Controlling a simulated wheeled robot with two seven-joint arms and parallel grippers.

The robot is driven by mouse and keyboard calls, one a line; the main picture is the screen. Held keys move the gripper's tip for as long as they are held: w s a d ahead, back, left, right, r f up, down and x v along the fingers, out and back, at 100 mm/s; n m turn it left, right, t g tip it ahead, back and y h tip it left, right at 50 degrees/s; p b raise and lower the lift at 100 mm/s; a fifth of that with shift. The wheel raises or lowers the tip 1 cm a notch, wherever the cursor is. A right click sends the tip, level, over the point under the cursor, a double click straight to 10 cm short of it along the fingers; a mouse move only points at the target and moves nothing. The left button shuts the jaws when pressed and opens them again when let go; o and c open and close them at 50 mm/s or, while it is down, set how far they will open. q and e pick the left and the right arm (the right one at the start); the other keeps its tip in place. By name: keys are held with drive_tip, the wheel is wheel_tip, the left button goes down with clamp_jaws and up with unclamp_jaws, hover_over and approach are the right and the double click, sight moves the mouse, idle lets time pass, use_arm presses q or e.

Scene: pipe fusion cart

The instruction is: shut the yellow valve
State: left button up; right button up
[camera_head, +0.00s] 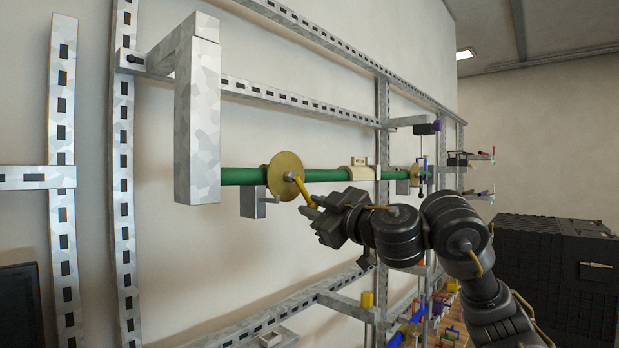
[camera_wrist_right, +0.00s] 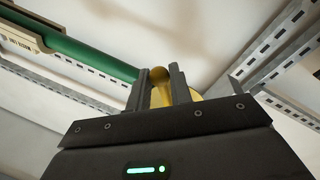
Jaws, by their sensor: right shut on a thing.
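The yellow valve has a round brass-coloured disc (camera_head: 287,176) on a green pipe (camera_head: 330,175). A yellow handle (camera_head: 305,192) slants down and to the right from the disc's hub. My right gripper (camera_head: 313,207) reaches the handle's lower end from the right and is shut on it. In the right wrist view the rounded handle end (camera_wrist_right: 159,75) shows between the two fingers (camera_wrist_right: 162,92), with part of the disc behind. My left gripper is not in view.
Slotted metal rails (camera_head: 122,180) frame the wall. A grey metal bracket (camera_head: 198,120) stands at the pipe's left end. A small grey box (camera_head: 252,201) sits under the pipe beside the disc. Black cases (camera_head: 555,270) stand at the right. Coloured tools hang on racks farther back.

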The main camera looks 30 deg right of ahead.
drive_tip(key=shift+a+f, duration=0.1)
drive_tip(key=shift+a, duration=0.05)
drive_tip(key=shift+s+a+f+m+g, duration=0.15)
drive_tip(key=shift+a+m, duration=0.15)
drive_tip(key=shift+m, duration=0.4)
drive_tip(key=shift+s+a+f+m+g, duration=0.15)
drive_tip(key=shift+a+m, duration=0.15)
drive_tip(key=shift+m, duration=0.4)
drive_tip(key=shift+w, duration=0.1)
drive_tip(key=shift+s+a+f+m, duration=0.15)
drive_tip(key=shift+a+m, duration=0.2)
drive_tip(key=shift+m, duration=0.25)
drive_tip(key=shift+s+a+f+m, duration=0.1)
drive_tip(key=shift+a+m, duration=0.2)
drive_tip(key=shift+m, duration=0.3)
